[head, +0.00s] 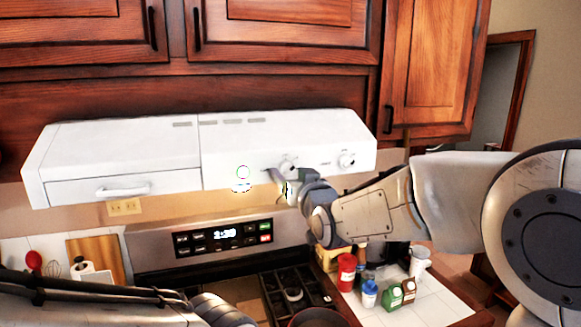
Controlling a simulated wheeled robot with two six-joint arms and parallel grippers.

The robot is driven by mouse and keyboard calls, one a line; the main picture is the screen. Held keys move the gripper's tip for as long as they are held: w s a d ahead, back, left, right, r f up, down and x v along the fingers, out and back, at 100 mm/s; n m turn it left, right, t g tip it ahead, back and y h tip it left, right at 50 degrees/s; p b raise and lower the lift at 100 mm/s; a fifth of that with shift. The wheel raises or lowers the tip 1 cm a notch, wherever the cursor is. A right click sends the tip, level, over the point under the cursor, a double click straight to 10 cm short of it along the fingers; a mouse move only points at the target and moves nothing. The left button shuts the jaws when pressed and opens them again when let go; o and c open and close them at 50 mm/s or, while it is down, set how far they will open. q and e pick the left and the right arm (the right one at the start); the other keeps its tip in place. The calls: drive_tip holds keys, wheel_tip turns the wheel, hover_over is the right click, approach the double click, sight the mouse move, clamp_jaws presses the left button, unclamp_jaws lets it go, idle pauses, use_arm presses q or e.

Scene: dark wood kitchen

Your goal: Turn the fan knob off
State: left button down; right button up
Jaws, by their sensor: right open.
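The white range hood (120,150) hangs under the wooden cabinets. Two round white knobs sit on the right part of its front: a left knob (288,164) and a right knob (346,160). I cannot read which one is the fan knob.
Below the hood are the stove's control panel (222,238) with a lit display and the dark stovetop grates (290,292). Several bottles, including a red one (346,271), stand on the right counter (445,297). A cutting board (96,256) leans at left.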

drive_tip(key=shift+w, duration=0.15)
clamp_jaws()
drive_tip(key=shift+f+n+b, duration=0.2)
drive_tip(key=shift+n+b, duration=0.2)
drive_tip(key=shift+b, duration=0.35)
drive_tip(key=n+b, duration=0.5)
drive_tip(key=b, duration=0.2)
drive_tip(key=shift+d+r+n+b, duration=0.15)
drive_tip(key=shift+n+b, duration=1.1)
drive_tip(key=shift+n, duration=0.75)
unclamp_jaws()
